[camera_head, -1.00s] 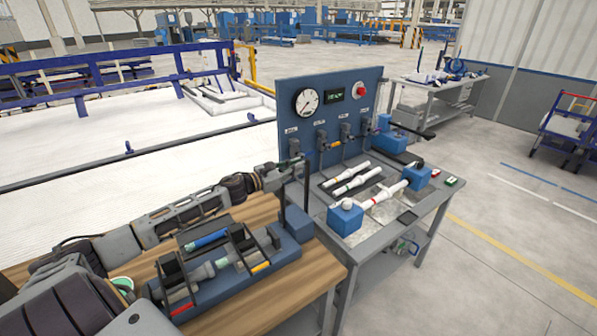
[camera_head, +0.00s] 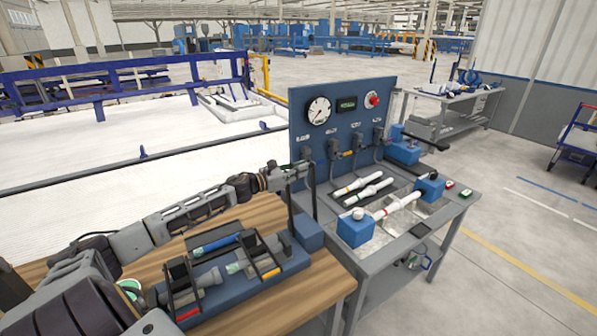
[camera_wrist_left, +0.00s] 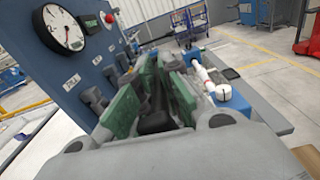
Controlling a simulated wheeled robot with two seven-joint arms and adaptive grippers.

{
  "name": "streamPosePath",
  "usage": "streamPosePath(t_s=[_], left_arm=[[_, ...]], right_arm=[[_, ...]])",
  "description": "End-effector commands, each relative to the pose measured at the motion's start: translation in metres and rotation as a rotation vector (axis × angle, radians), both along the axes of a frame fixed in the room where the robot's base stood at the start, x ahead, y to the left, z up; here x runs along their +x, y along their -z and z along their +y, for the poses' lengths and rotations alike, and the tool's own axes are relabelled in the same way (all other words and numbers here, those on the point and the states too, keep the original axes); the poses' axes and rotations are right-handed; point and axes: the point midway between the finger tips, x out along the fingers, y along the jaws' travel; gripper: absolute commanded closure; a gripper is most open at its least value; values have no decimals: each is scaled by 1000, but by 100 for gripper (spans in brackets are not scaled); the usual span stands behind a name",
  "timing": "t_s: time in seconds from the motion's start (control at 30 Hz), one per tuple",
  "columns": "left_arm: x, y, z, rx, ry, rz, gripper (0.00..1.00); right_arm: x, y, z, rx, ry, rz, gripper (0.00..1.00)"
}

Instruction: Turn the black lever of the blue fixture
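The blue fixture (camera_head: 308,235) stands on the wooden table, with a grey pipe clamped in its black brackets. Upright black bars rise at its right end, by my left gripper (camera_head: 298,168). In the left wrist view, the end of the black lever (camera_wrist_left: 155,120) lies between the green pads of my left gripper (camera_wrist_left: 160,75). The wrist view does not show the lever's pivot. My right gripper is not in view.
A blue panel (camera_head: 345,125) with a gauge (camera_head: 319,111) and a red button (camera_head: 374,99) stands just behind the gripper. The grey bench (camera_head: 455,207) to the right holds white pipes (camera_head: 370,189) and blue blocks. The floor at far right is clear.

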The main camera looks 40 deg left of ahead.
Motion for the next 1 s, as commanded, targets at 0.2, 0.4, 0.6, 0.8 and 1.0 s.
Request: streamPosePath(t_s=[0.2, 0.4, 0.6, 0.8, 1.0], left_arm=[[-1, -3, 1, 1, -1, -5, 67], [-6, -2, 4, 0, -2, -3, 67], [-14, 0, 6, -2, -1, 0, 67], [-22, 0, 9, -2, -1, 0, 67], [-30, 0, 12, -1, 1, 0, 67]], right_arm=[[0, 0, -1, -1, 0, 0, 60], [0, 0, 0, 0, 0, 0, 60], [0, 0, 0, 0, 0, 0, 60], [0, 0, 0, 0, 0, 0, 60], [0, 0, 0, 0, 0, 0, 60]])
